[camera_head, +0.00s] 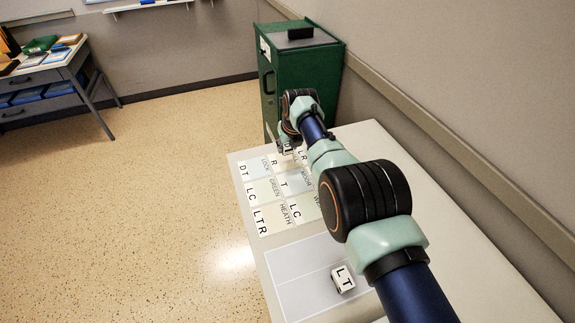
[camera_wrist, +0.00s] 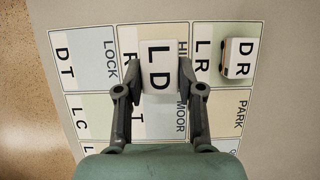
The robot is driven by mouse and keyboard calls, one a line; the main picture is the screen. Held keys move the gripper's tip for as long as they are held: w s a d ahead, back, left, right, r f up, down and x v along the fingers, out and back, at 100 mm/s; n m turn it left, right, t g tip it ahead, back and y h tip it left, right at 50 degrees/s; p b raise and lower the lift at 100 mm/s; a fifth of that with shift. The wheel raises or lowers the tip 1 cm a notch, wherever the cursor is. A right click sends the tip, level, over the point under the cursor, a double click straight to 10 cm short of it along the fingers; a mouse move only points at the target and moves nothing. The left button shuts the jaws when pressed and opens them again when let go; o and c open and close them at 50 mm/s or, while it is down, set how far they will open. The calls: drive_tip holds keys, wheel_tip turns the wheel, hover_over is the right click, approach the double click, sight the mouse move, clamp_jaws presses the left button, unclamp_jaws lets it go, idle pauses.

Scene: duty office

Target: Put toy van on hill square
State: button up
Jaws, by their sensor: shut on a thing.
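My gripper (camera_wrist: 158,85) is shut on a white toy van (camera_wrist: 158,62) with "LD" on its top. In the wrist view the van covers part of the hill square (camera_wrist: 127,38), in the middle of the top row, whose label is partly hidden. I cannot tell whether the van touches the board. In the head view my gripper (camera_head: 287,147) and the van are small at the far end of the board, partly hidden by my arm.
Another toy van marked "DR" (camera_wrist: 238,58) stands on the square just right of the hill square. A van marked "LT" (camera_head: 342,280) stands on the pale marked area (camera_head: 292,285) at the near end of the table. A green cabinet (camera_head: 290,75) stands beyond the table.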

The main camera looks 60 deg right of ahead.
sight(287, 154)
drive_tip(key=shift+f+b, duration=1.9)
drive_tip(key=shift+f, duration=0.45)
drive_tip(key=o, duration=1.1)
drive_tip(key=shift+r, duration=0.1)
drive_tip(key=shift+r+p, duration=0.3)
drive_tip(key=shift+p, duration=0.05)
drive_tip(key=p+v, duration=0.2)
drive_tip(key=p, duration=0.3)
drive_tip(key=shift+w+d+r, duration=0.1)
drive_tip(key=shift+r, duration=0.1)
drive_tip(key=p+v, duration=0.2)
drive_tip(key=p, duration=0.4)
drive_tip(key=p+v, duration=0.7)
drive_tip(key=p, duration=1)
drive_tip(key=shift+s+r, duration=0.2)
drive_tip(key=shift+s, duration=0.05)
